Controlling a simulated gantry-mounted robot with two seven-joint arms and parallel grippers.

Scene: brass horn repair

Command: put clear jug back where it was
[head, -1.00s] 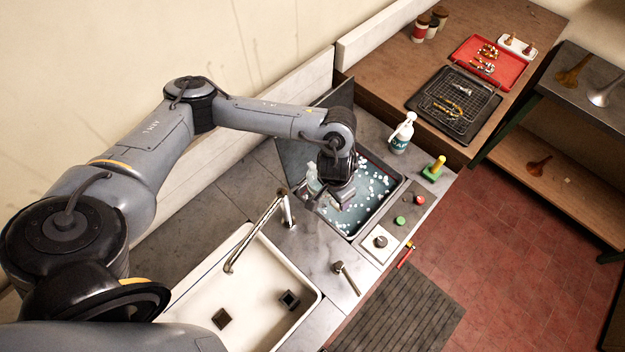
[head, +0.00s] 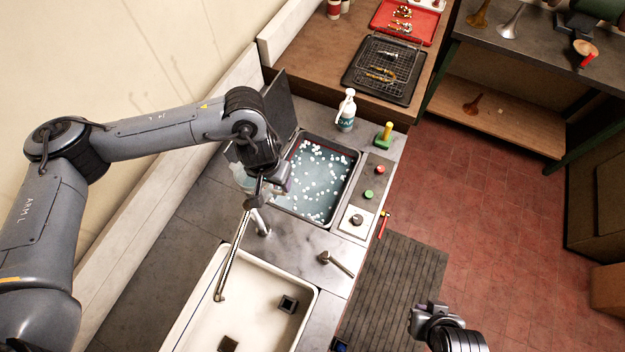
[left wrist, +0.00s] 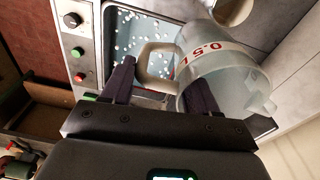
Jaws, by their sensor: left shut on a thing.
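The clear jug (left wrist: 225,85), marked 0.5 L in red, is large in the left wrist view. My left gripper (left wrist: 158,82) is shut on its pale handle, with a dark finger on either side. In the head view my left gripper (head: 277,184) is over the near-left edge of the water-filled basin (head: 318,180). The jug (head: 240,177) shows only partly there, behind the wrist and left of the basin. My right gripper (head: 424,316) is at the bottom right, over the floor, and its jaws are too small to read.
A tap (head: 236,250) rises close below the left gripper, beside the white sink (head: 250,312). The basin's raised dark lid (head: 279,105) stands behind. A soap bottle (head: 346,112) and a control panel (head: 369,190) flank the basin. Grey counter left of the tap is clear.

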